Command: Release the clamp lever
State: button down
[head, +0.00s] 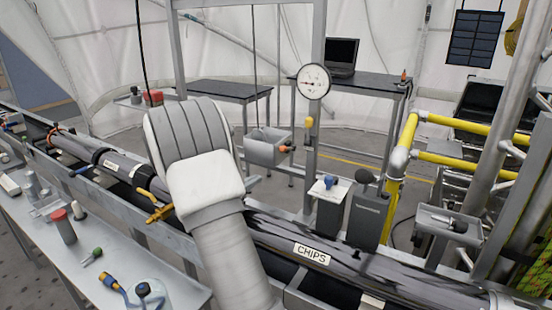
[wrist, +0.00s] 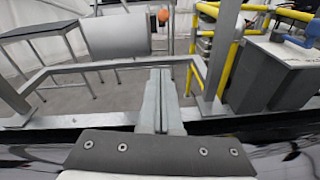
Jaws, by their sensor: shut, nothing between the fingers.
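My gripper (wrist: 160,75) shows in the wrist view with its two grey fingers together and nothing between them. It points toward a grey metal rail, with a grey box (wrist: 116,36) beyond and to the left. In the head view my white and grey arm hides the gripper. No part is marked as the clamp lever, and I cannot tell which one it is. Candidates in the head view are an orange knob (head: 287,149) at the grey box's right side and a yellow handle (head: 146,194) by the pipe. The orange knob also shows in the wrist view (wrist: 163,17), apart from the fingers.
A long dark pipe labelled CHIPS (head: 312,254) runs across the front in a metal trough. A round gauge (head: 313,81) stands on a post behind it. Yellow railings (head: 470,166) stand at the right. A bench (head: 105,250) with bottles and tools is at the left.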

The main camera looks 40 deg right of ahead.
aim_at(287, 149)
jog(key=d, duration=0.3)
jog(key=w+d+r, duration=0.1)
jog(key=d, duration=0.3)
jog(key=w+d+p, duration=0.1)
jog(key=d, duration=0.2)
jog(key=shift+d+r, duration=0.35)
jog(key=shift+d, duration=0.05)
jog(key=shift+d+r, duration=0.2)
jog(key=shift+r, duration=0.15)
jog(key=shift+r+p, duration=0.2)
jog(key=shift+p, duration=0.2)
jog(key=shift+w+r+p, duration=0.1)
jog(key=shift+r+p, duration=0.05)
jog(key=shift+p, duration=0.2)
jog(key=shift+y, duration=0.4)
